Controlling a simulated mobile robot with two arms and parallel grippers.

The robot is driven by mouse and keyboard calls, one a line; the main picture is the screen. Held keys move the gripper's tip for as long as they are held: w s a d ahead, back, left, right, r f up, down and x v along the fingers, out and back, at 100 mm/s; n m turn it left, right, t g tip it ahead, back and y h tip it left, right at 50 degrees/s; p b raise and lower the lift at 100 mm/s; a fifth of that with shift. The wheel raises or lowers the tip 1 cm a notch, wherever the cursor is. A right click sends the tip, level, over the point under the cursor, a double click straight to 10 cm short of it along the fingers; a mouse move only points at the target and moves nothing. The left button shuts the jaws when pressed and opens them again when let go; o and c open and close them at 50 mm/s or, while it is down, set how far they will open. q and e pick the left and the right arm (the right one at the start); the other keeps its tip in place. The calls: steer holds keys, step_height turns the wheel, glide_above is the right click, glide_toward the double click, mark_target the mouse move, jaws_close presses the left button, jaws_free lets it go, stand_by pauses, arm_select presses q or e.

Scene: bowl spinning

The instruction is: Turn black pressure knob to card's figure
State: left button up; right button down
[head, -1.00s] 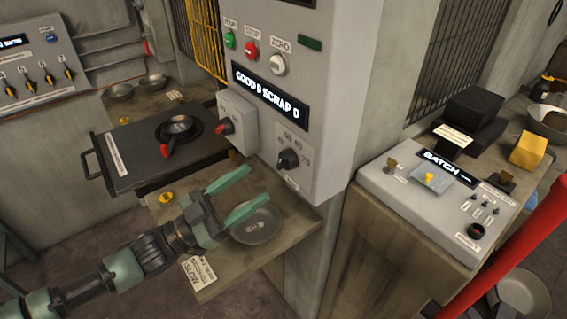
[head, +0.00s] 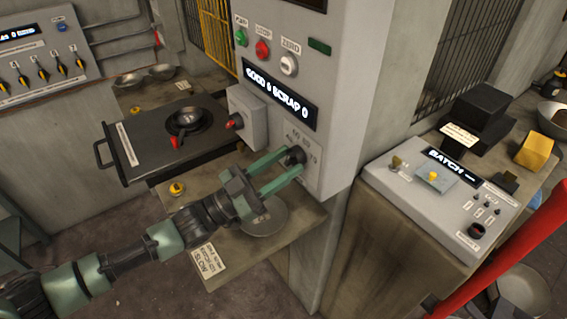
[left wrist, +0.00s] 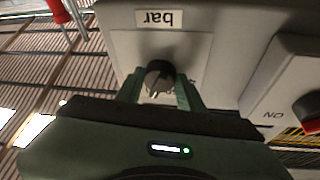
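The black pressure knob (head: 294,157) sits on a pale dial plate (head: 316,176) low on the grey machine column. Figures of its scale show around it, partly covered by my fingers. My left gripper (head: 290,163) has its two green fingers on either side of the knob. The left wrist view shows the knob (left wrist: 160,76) between the fingertips (left wrist: 160,88), which look closed onto it, below an upside-down "bar" label (left wrist: 159,18). A card (head: 209,259) lies at the shelf's front edge; "SLOW" is readable, its smaller print is not. My right gripper is not in view.
A grey dish (head: 264,217) lies on the shelf (head: 300,228) under my gripper. A red-handled switch box (head: 247,118) is left of the knob. A batch console (head: 430,205) is at right.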

arm_select(q)
jaws_close()
steer(key=shift+m+g+b, duration=0.6)
steer(key=shift+m+b, duration=0.15)
steer(key=shift+m, duration=0.35)
steer(key=m+g+b, duration=0.1)
steer(key=m, duration=0.2)
steer(key=shift+w+a+g, duration=0.1)
steer(key=shift+w+g, duration=0.05)
steer(key=shift+g, duration=0.15)
steer(key=shift+w+a+r+m+g+y+b, duration=0.15)
steer(key=shift+m+g, duration=0.5)
steer(key=shift+m, duration=0.9)
steer(key=shift+d+r+m+g+y+b, duration=0.15)
steer(key=shift+m+g, duration=0.5)
steer(key=shift+m, duration=0.9)
steer(key=shift+a, duration=0.1)
steer(key=o, duration=1.3)
jaws_free()
